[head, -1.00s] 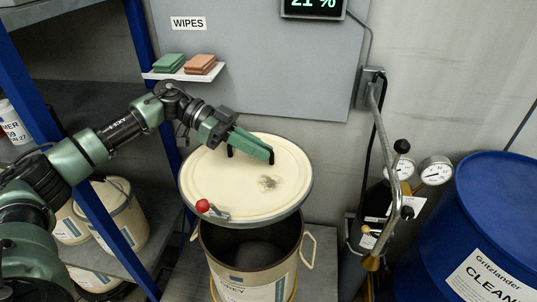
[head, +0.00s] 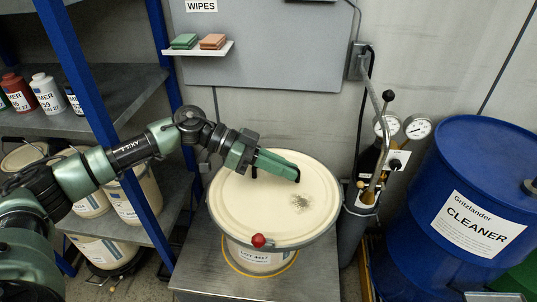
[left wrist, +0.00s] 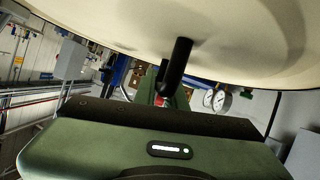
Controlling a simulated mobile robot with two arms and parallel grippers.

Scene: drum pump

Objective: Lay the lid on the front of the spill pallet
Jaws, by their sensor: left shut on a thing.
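My left gripper (head: 278,165) is shut on the black handle of the lid. The lid (head: 240,207) is a round cream disc with a grey rim, a dark smudge and a red knob at its front edge. It is held roughly level above a cream drum (head: 262,262) and hides the drum's mouth; the gap between them cannot be judged. The lid's surface and a black handle post also fill the top of the left wrist view (left wrist: 240,40). The grey metal spill pallet (head: 200,272) lies under the drum, its front partly bare. My right gripper is not in view.
A pump with gauges (head: 416,127) and a tall lever stands right of the lid. A blue cleaner barrel (head: 480,185) is further right. A blue-posted shelf (head: 100,110) with bottles and pails is at left. A small wipes shelf (head: 198,50) is on the wall behind.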

